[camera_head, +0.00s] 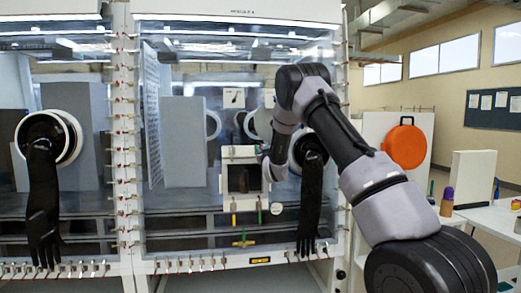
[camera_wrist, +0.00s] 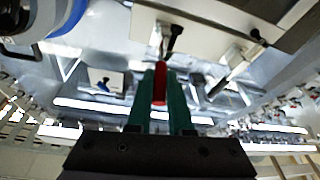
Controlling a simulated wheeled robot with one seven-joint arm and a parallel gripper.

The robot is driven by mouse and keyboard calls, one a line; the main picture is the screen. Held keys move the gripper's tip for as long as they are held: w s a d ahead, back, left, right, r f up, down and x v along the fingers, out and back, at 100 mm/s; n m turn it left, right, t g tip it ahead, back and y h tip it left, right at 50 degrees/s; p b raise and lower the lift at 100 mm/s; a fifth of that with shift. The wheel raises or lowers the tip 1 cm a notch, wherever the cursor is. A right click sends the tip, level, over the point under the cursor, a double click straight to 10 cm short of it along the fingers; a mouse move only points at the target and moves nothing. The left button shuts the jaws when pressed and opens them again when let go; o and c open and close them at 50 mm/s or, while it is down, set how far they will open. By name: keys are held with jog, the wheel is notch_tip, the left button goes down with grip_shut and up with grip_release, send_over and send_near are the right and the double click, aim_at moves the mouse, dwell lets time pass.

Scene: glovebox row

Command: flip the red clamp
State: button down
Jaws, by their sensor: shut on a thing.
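The red clamp (camera_wrist: 160,82) shows in the wrist view as a slim red handle standing between the two green fingers of my gripper (camera_wrist: 161,88). The fingers are closed on both sides of it. Its far end reaches just past the fingertips, close to a pale plate with a black-handled fitting (camera_wrist: 174,38). In the head view my gripper (camera_head: 266,170) is at the right edge of a small white-framed door (camera_head: 226,172) on the glovebox front. There the held clamp is hidden or too small to make out.
Black gloves (camera_head: 311,190) hang from ports on both sides. Clamps line the glovebox frame (camera_head: 125,150). A bench with bottles (camera_head: 447,201) stands at right.

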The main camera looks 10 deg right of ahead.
jog(key=c, duration=0.8)
grip_release()
jog(key=shift+c, duration=0.2)
jog(key=v, duration=1)
jog(key=shift+s, duration=0.35)
jog(key=shift+f, duration=0.1)
